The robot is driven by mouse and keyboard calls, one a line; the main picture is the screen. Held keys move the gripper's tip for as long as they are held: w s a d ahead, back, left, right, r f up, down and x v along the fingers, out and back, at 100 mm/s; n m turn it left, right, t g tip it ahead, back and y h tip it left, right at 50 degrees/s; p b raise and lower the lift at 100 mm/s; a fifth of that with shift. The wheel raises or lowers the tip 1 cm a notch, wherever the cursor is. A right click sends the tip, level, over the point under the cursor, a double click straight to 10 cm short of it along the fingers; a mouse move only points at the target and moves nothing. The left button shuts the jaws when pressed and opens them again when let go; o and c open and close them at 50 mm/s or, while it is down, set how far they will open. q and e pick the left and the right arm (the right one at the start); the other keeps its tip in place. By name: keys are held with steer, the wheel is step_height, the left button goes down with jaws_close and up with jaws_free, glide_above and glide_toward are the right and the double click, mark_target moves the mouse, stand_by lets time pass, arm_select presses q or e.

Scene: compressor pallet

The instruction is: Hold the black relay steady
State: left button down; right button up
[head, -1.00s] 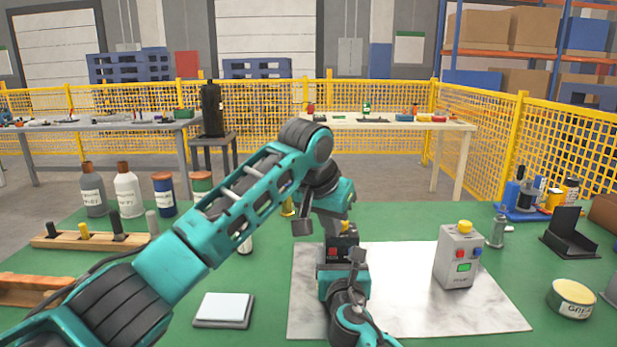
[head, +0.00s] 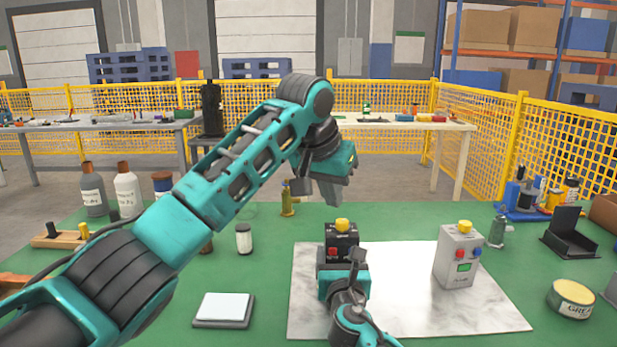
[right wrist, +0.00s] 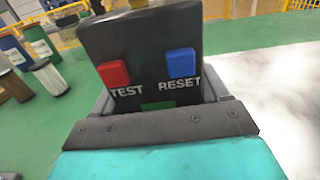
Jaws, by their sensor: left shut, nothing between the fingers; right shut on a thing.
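The black relay (head: 342,236) stands on the pale marbled mat (head: 400,300), with a yellow knob (head: 342,224) on its top. In the right wrist view the relay (right wrist: 140,50) shows a red TEST button and a blue RESET button. My right gripper (head: 341,262) is shut on the relay, its fingers at both sides of the lower body. My left gripper (head: 330,190) is shut and empty, raised above and slightly left of the relay, apart from it. A grey relay box (head: 459,258) with a yellow knob stands at the right of the mat.
A white-topped scale-like pad (head: 224,309) lies left of the mat. A small jar (head: 244,238) and a brass fitting (head: 288,200) stand behind it. Bottles (head: 93,190) and a wooden peg rack (head: 60,239) are at the left. A round tin (head: 571,298) is at the right.

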steer(key=o, duration=1.3)
steer(key=shift+s, duration=0.1)
